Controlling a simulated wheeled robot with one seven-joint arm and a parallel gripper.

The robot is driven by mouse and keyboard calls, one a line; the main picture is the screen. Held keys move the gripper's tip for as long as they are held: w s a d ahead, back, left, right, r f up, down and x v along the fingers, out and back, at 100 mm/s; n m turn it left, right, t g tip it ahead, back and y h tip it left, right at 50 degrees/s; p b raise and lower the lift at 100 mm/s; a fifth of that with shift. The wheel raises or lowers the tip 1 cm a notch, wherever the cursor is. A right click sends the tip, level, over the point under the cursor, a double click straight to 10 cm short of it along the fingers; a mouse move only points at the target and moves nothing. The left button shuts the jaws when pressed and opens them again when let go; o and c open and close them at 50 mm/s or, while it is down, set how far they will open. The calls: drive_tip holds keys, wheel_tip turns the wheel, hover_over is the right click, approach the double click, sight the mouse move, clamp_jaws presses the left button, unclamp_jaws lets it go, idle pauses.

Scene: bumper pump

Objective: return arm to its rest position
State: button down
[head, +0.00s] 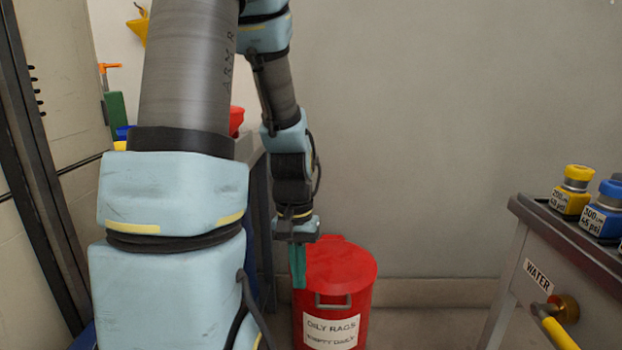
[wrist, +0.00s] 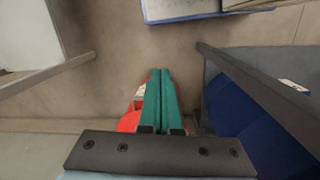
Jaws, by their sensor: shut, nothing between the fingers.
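My gripper (head: 298,268) hangs pointing down at the end of my arm, with its green fingers together and nothing between them. In the head view it overlaps the left part of a red oily rags bin (head: 352,270). In the wrist view the shut fingers (wrist: 161,92) point away over the floor, and a little of the red bin (wrist: 128,121) shows beside and behind them. I cannot tell whether the fingertips touch the bin. My arm's links fill the left and middle of the head view.
A metal bench (head: 560,240) with a WATER label and a yellow-handled valve (head: 557,322) stands at right. Yellow (head: 572,192) and blue (head: 604,212) pump units sit on it. Another bench with a red item (head: 236,120) is behind my arm. The grey wall between is bare.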

drive_tip(key=a+r+t+p, duration=0.1)
drive_tip(key=a+r+p, duration=0.1)
drive_tip(key=r+p, duration=0.9)
drive_tip(key=a+r+n+t+p, duration=0.1)
drive_tip(key=a+r+p, duration=0.1)
drive_tip(key=r+p, duration=0.9)
wheel_tip(320, 180, up, 5)
drive_tip(key=shift+a+r+n+t+p, duration=0.1)
drive_tip(key=shift+a+n+t+p, duration=0.05)
drive_tip(key=shift+n+t+p, duration=0.2)
